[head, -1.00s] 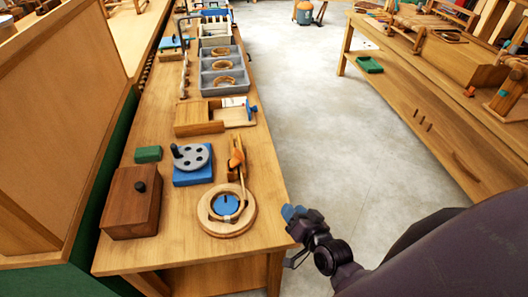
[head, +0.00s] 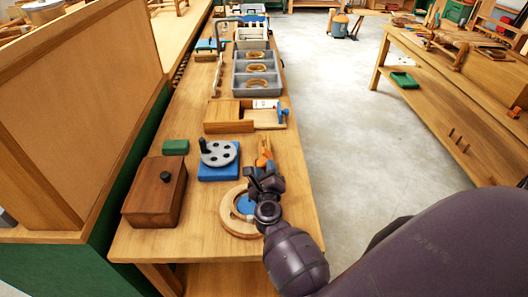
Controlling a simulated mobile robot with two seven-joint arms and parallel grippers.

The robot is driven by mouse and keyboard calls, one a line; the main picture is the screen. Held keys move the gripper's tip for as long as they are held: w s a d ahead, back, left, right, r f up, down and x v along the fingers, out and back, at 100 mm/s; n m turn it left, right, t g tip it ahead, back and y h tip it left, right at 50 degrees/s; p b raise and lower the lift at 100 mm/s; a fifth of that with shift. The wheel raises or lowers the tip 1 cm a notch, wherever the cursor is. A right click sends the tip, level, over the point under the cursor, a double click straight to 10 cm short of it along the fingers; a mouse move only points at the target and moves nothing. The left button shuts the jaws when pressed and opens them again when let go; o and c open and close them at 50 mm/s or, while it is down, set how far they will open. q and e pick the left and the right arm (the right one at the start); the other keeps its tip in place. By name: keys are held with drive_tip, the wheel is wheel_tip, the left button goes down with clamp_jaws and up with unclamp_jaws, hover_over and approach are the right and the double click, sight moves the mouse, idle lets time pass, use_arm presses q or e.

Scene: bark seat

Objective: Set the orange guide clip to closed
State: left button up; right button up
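The orange guide clip (head: 265,152) is on a narrow wooden piece on the right side of the bench, just behind a round wooden ring (head: 228,212) with a blue centre (head: 246,205). My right gripper (head: 264,178) is over the back right part of the ring, just in front of the clip. The gripper hides the clip's near end and much of the ring. I cannot tell whether its fingers touch the clip or how far apart they are. The clip's setting is too small to read. My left gripper is not in view.
A grey crank disc on a blue block (head: 218,172) and a brown box with a black knob (head: 154,192) stand left of the ring. A green block (head: 175,147) lies behind the box. A wooden tray (head: 229,116) and grey bins (head: 257,83) stand farther back.

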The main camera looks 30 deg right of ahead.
sight(264, 155)
drive_tip(key=x, duration=0.8)
drive_tip(key=shift+w, duration=0.1)
clamp_jaws()
